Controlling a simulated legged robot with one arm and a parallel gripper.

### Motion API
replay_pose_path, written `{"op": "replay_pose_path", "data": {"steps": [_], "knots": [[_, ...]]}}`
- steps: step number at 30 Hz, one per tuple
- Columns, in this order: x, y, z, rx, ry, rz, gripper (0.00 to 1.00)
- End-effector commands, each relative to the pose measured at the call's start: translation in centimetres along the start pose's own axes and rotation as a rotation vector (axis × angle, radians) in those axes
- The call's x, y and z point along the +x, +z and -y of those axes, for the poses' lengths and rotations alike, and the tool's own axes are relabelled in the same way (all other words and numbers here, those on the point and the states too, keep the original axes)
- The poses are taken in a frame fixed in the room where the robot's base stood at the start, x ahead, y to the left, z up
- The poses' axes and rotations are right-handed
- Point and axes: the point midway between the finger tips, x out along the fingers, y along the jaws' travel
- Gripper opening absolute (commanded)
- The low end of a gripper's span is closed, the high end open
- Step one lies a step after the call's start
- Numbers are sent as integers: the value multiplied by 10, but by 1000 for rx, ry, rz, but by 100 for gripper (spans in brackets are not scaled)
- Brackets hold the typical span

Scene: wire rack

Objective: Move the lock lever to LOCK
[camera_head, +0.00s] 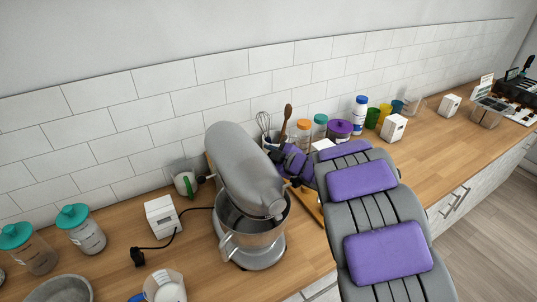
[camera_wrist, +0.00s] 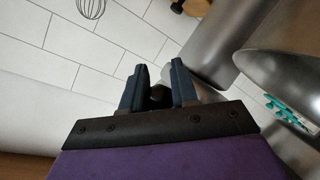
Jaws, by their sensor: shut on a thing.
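The grey stand mixer (camera_head: 240,165) stands on the wooden counter, its head over a metal bowl (camera_head: 252,222). My gripper (camera_head: 270,150) is at the right side of the mixer, just behind its head. In the wrist view, the two blue fingers of my gripper (camera_wrist: 159,75) are close to the mixer's grey body (camera_wrist: 215,50). They are shut on a small dark knob (camera_wrist: 160,96), which appears to be the lock lever. The fingers hide most of the lever, and its LOCK marking cannot be read. Another small dark knob (camera_head: 201,179) shows on the mixer's left side.
A white box (camera_head: 162,216) and black plug (camera_head: 138,257) lie left of the mixer. Teal-lidded jars (camera_head: 82,230) stand further left. A whisk (camera_head: 263,122), a wooden spoon and several jars stand behind my arm. The counter's far right has free room.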

Motion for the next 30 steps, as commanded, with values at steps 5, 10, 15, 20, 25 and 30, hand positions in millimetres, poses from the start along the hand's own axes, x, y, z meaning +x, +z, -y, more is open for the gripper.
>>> {"op": "replay_pose_path", "data": {"steps": [5, 10, 15, 20, 25, 30], "knots": [[0, 0, 1, 0, -2, 0, 0], [-1, 0, 1, 0, -2, 0, 0], [-15, 0, 5, 0, -2, 0, 0], [-26, 2, 9, -1, -1, 3, 0], [-26, 2, 10, 0, -2, 2, 0], [-26, 2, 10, 0, -2, 1, 38]]}}
